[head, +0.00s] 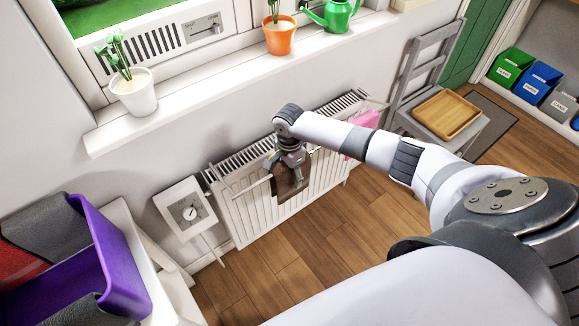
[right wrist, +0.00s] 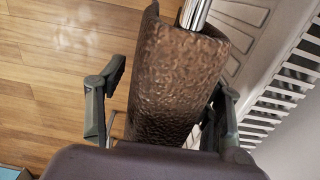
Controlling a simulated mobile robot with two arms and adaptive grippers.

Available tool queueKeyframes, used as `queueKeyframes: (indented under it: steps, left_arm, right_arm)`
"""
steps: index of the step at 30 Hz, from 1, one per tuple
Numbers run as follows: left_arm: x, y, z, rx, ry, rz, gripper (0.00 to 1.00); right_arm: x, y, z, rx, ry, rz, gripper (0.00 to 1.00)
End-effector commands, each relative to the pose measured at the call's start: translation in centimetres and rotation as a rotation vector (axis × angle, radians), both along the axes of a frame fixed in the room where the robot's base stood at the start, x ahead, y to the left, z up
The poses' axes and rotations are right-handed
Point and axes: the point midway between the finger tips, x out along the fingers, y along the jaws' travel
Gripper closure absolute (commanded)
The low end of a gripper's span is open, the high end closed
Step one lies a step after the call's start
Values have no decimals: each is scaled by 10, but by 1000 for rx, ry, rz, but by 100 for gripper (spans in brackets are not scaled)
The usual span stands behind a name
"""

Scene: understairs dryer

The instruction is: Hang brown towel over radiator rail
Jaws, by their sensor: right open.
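The brown towel (head: 289,182) hangs on the rail at the front of the white radiator (head: 246,213), under the window sill. In the right wrist view the towel (right wrist: 172,85) is draped over the metal rail (right wrist: 195,12), with one end of the rail showing beyond it. My right gripper (head: 288,172) is at the towel. Its fingers (right wrist: 165,88) are spread apart on either side of the towel, and the near part is hidden by the gripper body. My left gripper is not in view.
A pink cloth (head: 362,124) hangs farther right on the radiator. A grey chair (head: 447,118) holds a wooden tray (head: 446,112). A purple bin (head: 112,262) stands at lower left. Plant pots (head: 134,95) line the sill. Wooden floor (head: 310,252) is clear in front.

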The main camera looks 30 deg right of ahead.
Motion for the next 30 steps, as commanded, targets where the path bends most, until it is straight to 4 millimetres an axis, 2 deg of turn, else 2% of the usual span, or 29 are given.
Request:
queueKeyframes:
  steps: [5, 8, 15, 21, 30]
  left_arm:
    - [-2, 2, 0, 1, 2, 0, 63]
    - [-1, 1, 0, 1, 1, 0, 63]
    - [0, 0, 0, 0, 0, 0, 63]
    - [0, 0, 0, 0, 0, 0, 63]
    - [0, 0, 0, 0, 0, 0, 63]
  right_arm:
    - [1, 0, 9, 1, -1, 0, 39]
    - [1, 0, 25, 1, -3, 0, 39]
    - [1, 0, 77, 1, -3, 0, 39]
    - [1, 0, 109, 1, -3, 0, 39]
    - [0, 0, 120, 0, 1, 0, 39]
